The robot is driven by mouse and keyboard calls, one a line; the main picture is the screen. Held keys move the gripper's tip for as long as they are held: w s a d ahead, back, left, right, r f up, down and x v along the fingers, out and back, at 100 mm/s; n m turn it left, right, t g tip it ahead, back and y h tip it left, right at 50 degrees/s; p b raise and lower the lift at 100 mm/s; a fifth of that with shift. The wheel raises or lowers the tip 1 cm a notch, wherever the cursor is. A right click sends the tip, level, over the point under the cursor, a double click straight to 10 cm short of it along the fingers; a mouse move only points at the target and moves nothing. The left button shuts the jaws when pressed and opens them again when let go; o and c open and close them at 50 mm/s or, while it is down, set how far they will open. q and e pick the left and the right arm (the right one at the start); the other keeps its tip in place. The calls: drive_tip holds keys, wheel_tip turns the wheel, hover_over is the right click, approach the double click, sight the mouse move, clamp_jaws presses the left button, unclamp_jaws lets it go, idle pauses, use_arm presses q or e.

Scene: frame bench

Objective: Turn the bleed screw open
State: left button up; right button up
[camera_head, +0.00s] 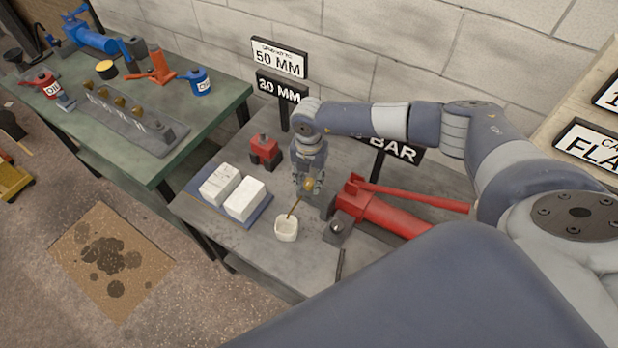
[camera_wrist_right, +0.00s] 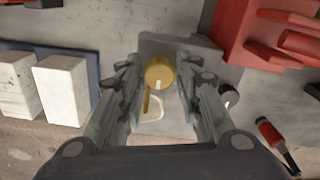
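The bleed screw (camera_wrist_right: 159,72) is a round brass knob with a small pale mark at its lower edge; it also shows in the head view (camera_head: 308,184), partly covered by the gripper. A thin brass tube (camera_head: 293,208) slants down from beside it to a white cup (camera_head: 286,231). My right gripper (camera_wrist_right: 158,68) points down over the knob, and it also shows in the head view (camera_head: 308,182). Its fingers are apart on either side of the knob, with a gap showing at least on the left. My left gripper is out of view.
A red hand pump (camera_head: 390,213) with a long handle lies right of the gripper. Two white blocks (camera_head: 244,199) sit on a blue plate at left. A small red jack (camera_head: 265,152) stands behind them. Signs (camera_head: 279,57) stand at the back wall.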

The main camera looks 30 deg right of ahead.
drive_tip(key=c, duration=0.4)
drive_tip(key=shift+f+n+b, duration=0.1)
drive_tip(key=shift+n+b, duration=0.55)
drive_tip(key=shift+n, duration=0.15)
drive_tip(key=n+b, duration=0.3)
drive_tip(key=n, duration=0.1)
drive_tip(key=n+b, duration=0.4)
drive_tip(key=n, duration=0.1)
drive_tip(key=shift+n, duration=0.4)
drive_tip(key=shift+n+b, duration=1.65)
drive_tip(key=shift+n, duration=0.25)
